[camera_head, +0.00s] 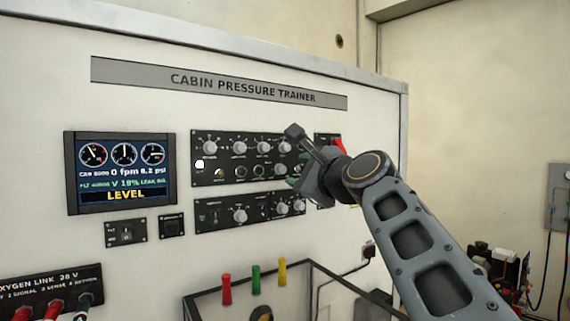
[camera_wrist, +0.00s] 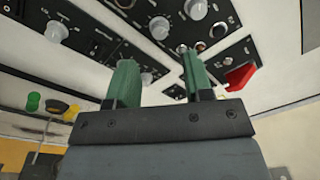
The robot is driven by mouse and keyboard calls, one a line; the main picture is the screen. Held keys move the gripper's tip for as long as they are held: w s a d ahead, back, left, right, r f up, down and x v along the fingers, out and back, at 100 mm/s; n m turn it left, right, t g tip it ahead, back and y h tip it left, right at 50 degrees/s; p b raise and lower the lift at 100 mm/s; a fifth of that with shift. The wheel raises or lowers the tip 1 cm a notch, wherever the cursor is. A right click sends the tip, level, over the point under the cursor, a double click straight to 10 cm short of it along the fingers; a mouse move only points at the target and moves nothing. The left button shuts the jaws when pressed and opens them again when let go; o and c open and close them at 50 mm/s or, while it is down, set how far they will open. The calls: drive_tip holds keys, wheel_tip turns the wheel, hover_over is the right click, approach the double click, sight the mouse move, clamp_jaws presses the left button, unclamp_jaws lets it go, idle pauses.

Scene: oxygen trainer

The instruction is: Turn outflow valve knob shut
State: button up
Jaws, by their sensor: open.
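Two black control panels with grey knobs are on the white trainer wall. The upper panel (camera_head: 200,178) has a row of grey knobs, and the lower panel (camera_head: 205,217) has several more. The labels are too small to read, so I cannot tell which knob is the outflow valve. My gripper (camera_head: 294,180) is in front of the panels' right end, partly hiding them. In the wrist view its two green fingers (camera_wrist: 158,60) are apart and empty. A grey knob (camera_wrist: 147,78) shows between them, and a larger knob (camera_wrist: 159,27) lies beyond; contact is not visible.
A red switch cover (camera_wrist: 238,77) is close to the right finger in the wrist view. A display (camera_head: 121,172) reads LEVEL. Red (camera_head: 226,289), green (camera_head: 256,279) and yellow (camera_head: 282,271) handles stand below the panels near a dark frame.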

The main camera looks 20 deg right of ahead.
sight(283, 170)
drive_tip(key=p+x, duration=0.1)
drive_tip(key=x, duration=0.5)
drive_tip(key=shift+w+a+p, duration=0.15)
drive_tip(key=shift+w+p, duration=0.1)
drive_tip(key=shift+p, duration=0.15)
drive_tip(key=shift+c, duration=0.4)
clamp_jaws()
drive_tip(key=shift+f, duration=0.1)
